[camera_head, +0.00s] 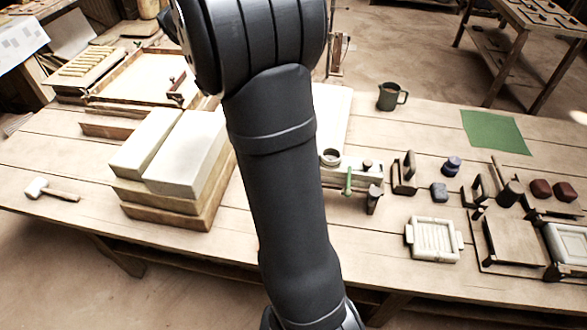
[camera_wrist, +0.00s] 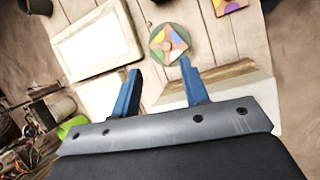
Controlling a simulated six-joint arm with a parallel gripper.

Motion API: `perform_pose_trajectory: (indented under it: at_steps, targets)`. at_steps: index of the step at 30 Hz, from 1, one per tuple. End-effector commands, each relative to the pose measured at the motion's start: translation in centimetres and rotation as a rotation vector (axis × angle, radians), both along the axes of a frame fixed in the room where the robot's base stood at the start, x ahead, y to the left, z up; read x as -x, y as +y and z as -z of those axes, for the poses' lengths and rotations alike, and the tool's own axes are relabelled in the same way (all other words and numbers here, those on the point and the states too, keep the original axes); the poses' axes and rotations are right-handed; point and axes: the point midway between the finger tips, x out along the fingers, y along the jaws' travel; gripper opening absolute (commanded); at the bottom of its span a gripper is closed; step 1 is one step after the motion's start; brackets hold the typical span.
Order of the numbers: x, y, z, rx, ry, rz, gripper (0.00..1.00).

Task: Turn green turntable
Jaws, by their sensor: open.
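The green turntable (camera_wrist: 157,33) is a small round disc with a green rim and a many-coloured pattern on top. It lies on the plank table in the wrist view. My gripper (camera_wrist: 160,66) has two blue fingers spread apart with nothing between them. The turntable appears beyond the fingertips, nearer the right finger in the picture, and I see no contact. In the head view my arm crosses the middle, and neither the turntable nor my gripper shows.
A pale framed panel (camera_wrist: 97,42) and a coloured square tile (camera_wrist: 228,5) lie near the turntable in the wrist view. In the head view, pale blocks (camera_head: 190,152) stand left of my arm. A cup (camera_head: 390,97), green cloth (camera_head: 495,131) and white tray (camera_head: 433,240) are right.

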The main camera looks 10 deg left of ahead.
Motion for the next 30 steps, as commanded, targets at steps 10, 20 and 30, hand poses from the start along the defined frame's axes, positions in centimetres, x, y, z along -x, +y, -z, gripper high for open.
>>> perform_pose_trajectory:
  at_steps: [10,20,30]
  targets:
    - [0.7,1.9,-4.5,-0.001,-0.001,0.001,0.41]
    - [0.8,2.0,-4.8,0.001,0.001,0.001,0.41]
    - [-4.8,0.9,1.1,-0.059,0.04,0.194,0.0]
